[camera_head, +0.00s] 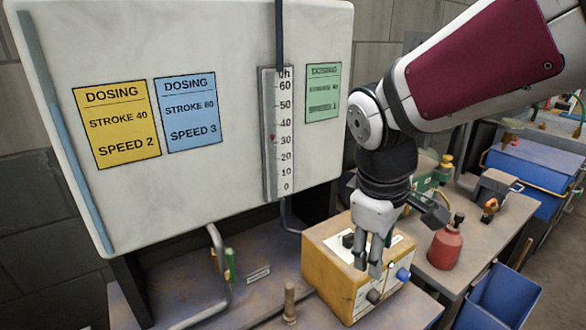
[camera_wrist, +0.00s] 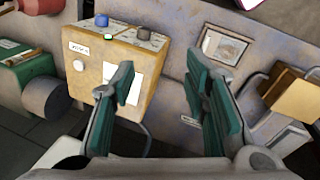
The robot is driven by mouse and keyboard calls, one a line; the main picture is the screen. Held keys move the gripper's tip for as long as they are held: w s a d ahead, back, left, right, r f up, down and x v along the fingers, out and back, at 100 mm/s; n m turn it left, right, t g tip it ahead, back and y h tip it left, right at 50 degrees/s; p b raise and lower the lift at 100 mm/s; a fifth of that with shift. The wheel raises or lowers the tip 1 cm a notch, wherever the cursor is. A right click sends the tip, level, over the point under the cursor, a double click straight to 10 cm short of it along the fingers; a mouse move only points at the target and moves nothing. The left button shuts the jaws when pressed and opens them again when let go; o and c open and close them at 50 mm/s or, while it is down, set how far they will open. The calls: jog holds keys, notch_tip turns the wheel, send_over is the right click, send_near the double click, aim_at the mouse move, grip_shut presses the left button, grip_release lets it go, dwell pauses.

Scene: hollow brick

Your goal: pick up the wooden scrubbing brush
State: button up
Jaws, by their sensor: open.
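I cannot make out a wooden scrubbing brush for certain in either view. A small upright brown wooden-looking piece (camera_head: 290,302) stands on the bench at the bottom of the head view, left of the yellow box; I cannot tell if it is part of a brush. My gripper (camera_head: 368,262) points down at the yellow dosing box (camera_head: 330,275) in the head view, and covers part of its top. In the wrist view my gripper (camera_wrist: 165,90) has its two green-padded fingers apart with nothing between them. The yellow box (camera_wrist: 150,75) shows behind the left finger.
A large pale tank (camera_head: 200,200) with dosing labels and a scale stands behind the bench. A bent grey pipe (camera_head: 222,265) rises left of the box. A red bottle (camera_head: 447,247) stands on the bench to the right. A blue bin (camera_head: 500,300) is at the lower right.

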jog(key=w+a+f+n+g, duration=0.1)
jog(key=w+a+f+n, duration=0.4)
jog(key=a+f, duration=0.1)
jog(key=n+g+y, duration=0.1)
jog(key=n+y, duration=0.1)
jog(key=n, duration=0.2)
send_over(289, 305)
jog(key=w+d, duration=0.1)
notch_tip(289, 305, down, 6)
jog(key=shift+w+f+p, duration=0.1)
jog(key=shift+w+p, duration=0.05)
jog(key=shift+p, duration=0.3)
jog(key=shift+a+f, duration=0.1)
jog(key=shift+f, duration=0.25)
notch_tip(289, 305, down, 8)
jog(key=shift+f, duration=0.1)
jog(key=shift+a+f, duration=0.2)
jog(key=shift+f, duration=1.1)
jog(key=shift+a+f, duration=0.15)
jog(key=shift+f, duration=1.15)
jog(key=shift+c, duration=0.2)
grip_shut()
